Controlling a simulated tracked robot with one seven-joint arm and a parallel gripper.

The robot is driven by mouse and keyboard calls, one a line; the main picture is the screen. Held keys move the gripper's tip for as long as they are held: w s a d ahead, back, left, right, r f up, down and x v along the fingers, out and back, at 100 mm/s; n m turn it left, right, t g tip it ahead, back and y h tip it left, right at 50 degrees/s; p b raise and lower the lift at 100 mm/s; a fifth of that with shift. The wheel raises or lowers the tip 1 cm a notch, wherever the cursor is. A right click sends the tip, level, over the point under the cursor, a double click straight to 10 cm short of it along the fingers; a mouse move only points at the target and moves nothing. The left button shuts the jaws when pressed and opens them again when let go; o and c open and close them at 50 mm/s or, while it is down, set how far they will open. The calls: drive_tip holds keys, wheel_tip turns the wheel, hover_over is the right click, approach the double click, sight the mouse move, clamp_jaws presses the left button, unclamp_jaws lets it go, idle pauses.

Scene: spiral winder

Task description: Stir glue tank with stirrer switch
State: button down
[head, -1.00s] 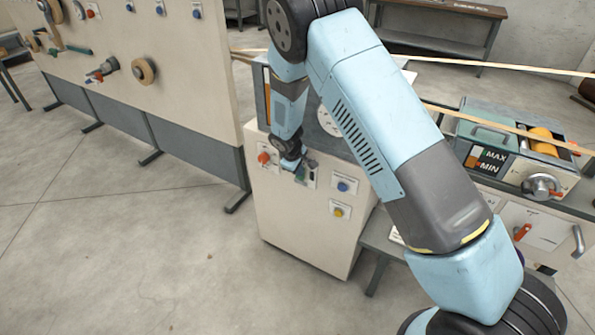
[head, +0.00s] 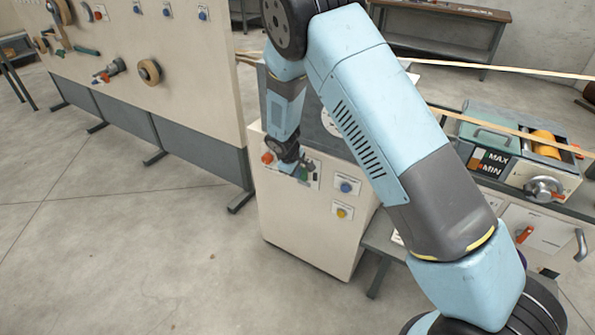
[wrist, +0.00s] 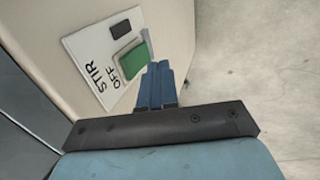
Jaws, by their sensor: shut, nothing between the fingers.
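The stirrer switch (wrist: 133,62) is a green rocker on a white plate marked STIR and OFF in the wrist view. Its plate also shows on the front of the cream cabinet (head: 309,225) in the head view. My gripper (wrist: 160,68) has its two blue fingers shut together and empty. The fingertips are close beside the rocker's edge; I cannot tell whether they touch it. In the head view my gripper (head: 288,167) is at the plate's left part. A tank with a MAX/MIN gauge (head: 493,162), apparently the glue tank, stands at the right.
A red knob (head: 267,158), a blue button (head: 346,187) and a yellow button (head: 342,212) sit near the switch. A cream board (head: 205,100) with several controls stands at the left. The floor in front of the cabinet is clear.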

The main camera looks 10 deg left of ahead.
drive_tip(key=w+d+v, duration=0.1)
drive_tip(key=v, duration=0.9)
drive_tip(key=shift+a+r, duration=0.2)
drive_tip(key=shift+r, duration=0.1)
drive_tip(key=s+d+r+m+y, duration=0.1)
drive_tip(key=s+d+r+m, duration=0.3)
drive_tip(key=d+r, duration=0.75)
drive_tip(key=s+d+r+m, duration=0.3)
drive_tip(key=s+d+r, duration=0.1)
drive_tip(key=d+r, duration=0.8)
drive_tip(key=s+d+r+m+t, duration=0.1)
drive_tip(key=s+d+r+m, duration=0.2)
drive_tip(key=s, duration=0.9)
drive_tip(key=s+d+r+m, duration=0.3)
drive_tip(key=s+d+r, duration=0.3)
drive_tip(key=s, duration=0.6)
drive_tip(key=d, duration=0.2)
drive_tip(key=shift+d+r+t+y, duration=0.3)
drive_tip(key=shift+r+t+y, duration=0.05)
drive_tip(key=shift+t+y, duration=0.05)
